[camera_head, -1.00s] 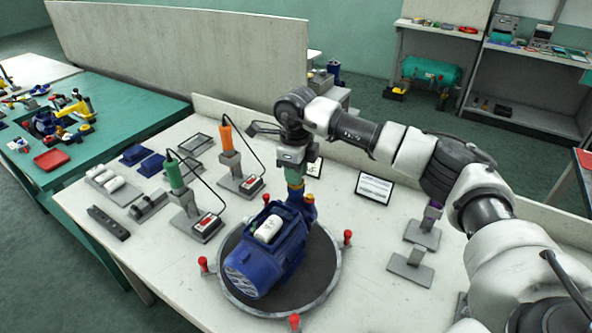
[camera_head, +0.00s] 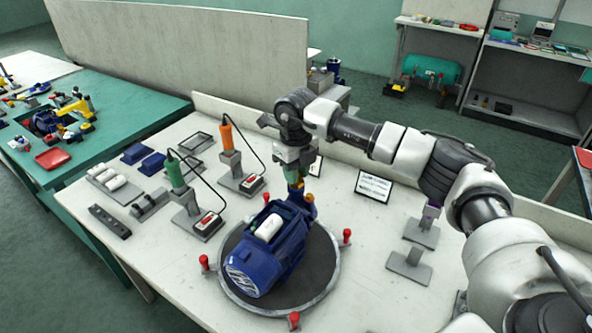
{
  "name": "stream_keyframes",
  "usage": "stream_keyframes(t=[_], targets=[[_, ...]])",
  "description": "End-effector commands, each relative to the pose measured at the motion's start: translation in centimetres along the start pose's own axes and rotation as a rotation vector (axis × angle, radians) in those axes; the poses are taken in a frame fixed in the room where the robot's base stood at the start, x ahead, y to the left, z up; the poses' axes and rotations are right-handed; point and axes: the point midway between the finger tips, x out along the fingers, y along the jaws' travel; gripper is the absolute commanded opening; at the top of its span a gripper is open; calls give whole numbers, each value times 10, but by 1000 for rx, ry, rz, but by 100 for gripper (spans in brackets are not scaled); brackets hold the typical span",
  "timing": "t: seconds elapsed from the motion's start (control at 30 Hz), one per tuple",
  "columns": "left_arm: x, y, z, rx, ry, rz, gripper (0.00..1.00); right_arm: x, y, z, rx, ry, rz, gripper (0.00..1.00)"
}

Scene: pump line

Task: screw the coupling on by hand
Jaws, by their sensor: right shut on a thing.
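The blue pump (camera_head: 268,255) lies on a dark round turntable (camera_head: 318,272) with red knobs at its rim. A white cylinder (camera_head: 268,228) rests in its open top. My right gripper (camera_head: 294,172) points down over the pump's far right end. It is shut on a green coupling (camera_head: 296,178), which sits above the blue pump port (camera_head: 297,194). A yellow-orange part (camera_head: 308,199) shows beside the port. The fingers cover part of the coupling, so I cannot tell how far it is seated. My left gripper is not in view.
A green-handled tool (camera_head: 175,173) and an orange-handled tool (camera_head: 227,137) stand in cabled holders left of the arm. White cylinders (camera_head: 114,182) lie in a tray at the left. A framed sign (camera_head: 374,186) and grey stands (camera_head: 409,266) are at the right. The front left tabletop is clear.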

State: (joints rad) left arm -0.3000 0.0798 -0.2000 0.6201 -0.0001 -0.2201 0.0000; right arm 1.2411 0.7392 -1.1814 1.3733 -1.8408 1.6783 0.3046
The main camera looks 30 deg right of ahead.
Motion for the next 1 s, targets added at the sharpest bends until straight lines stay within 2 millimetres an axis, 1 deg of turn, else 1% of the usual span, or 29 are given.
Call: stream_keyframes(t=[0.07,0.3,0.4,0.67,0.9,1.0], targets=[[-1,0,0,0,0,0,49,0,0,0,20,1,0,0],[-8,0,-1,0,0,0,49,-1,0,0,265,1,0,0],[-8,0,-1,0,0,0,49,0,0,0,301,1,0,0],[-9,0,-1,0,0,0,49,0,0,0,320,1,0,0],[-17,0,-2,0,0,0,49,-1,0,0,566,1,0,0],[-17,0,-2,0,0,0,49,0,0,0,601,0,0,0]])
